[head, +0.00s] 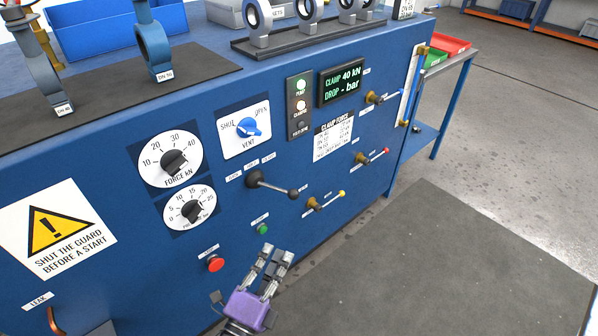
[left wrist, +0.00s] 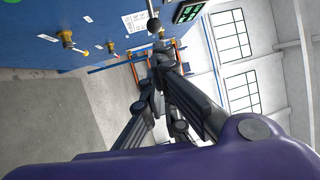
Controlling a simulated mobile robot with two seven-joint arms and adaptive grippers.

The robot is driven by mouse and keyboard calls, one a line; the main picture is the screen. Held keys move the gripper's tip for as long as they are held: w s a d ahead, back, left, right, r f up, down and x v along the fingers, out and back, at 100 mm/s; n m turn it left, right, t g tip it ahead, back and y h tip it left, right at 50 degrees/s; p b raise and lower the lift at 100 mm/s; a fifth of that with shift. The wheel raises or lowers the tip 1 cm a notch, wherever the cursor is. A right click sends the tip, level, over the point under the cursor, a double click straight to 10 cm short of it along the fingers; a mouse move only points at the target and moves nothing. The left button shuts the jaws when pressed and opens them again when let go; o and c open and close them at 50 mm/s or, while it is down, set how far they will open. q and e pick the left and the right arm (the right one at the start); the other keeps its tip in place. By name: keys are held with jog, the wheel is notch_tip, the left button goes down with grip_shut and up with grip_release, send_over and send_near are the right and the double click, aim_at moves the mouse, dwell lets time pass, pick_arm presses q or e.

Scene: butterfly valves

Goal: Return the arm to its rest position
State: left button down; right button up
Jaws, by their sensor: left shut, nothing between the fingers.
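My left gripper (head: 279,252) is at the bottom middle of the head view, with a purple body and grey fingers. It is in front of the lower part of the blue test bench (head: 310,225), below a green button (head: 262,228) and right of a red button (head: 215,263). In the left wrist view its fingers (left wrist: 163,58) come together at the tips, with nothing between them. I cannot tell from the head view how far the fingertips are from the panel. My right gripper is not in view.
The panel carries a black lever (head: 272,185), several small valve handles, two dials and a blue vent knob (head: 248,127). Valve bodies stand on top of the bench. A side table with red and green trays (head: 448,46) is at the right. The grey floor mat (head: 430,265) is clear.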

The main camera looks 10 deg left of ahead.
pick_arm(q)
jog(key=s+a+f+n+g+y, duration=0.4)
jog(key=s+f+n+g, duration=0.4)
jog(key=n, duration=0.6)
jog(key=s+a+f+n+g, duration=0.2)
jog(key=s+f+n, duration=0.15)
jog(key=s, duration=0.95)
jog(key=s+a+f+n+g, duration=0.1)
jog(key=s+f+n+g, duration=0.2)
jog(key=s, duration=0.9)
jog(key=w+r+t+p, duration=0.2)
jog(key=w+r+p, duration=0.1)
jog(key=r+p, duration=0.7)
jog(key=shift+w+d+r+p, duration=0.35)
jog(key=shift+w+d+p, duration=0.1)
jog(key=shift+p, duration=0.55)
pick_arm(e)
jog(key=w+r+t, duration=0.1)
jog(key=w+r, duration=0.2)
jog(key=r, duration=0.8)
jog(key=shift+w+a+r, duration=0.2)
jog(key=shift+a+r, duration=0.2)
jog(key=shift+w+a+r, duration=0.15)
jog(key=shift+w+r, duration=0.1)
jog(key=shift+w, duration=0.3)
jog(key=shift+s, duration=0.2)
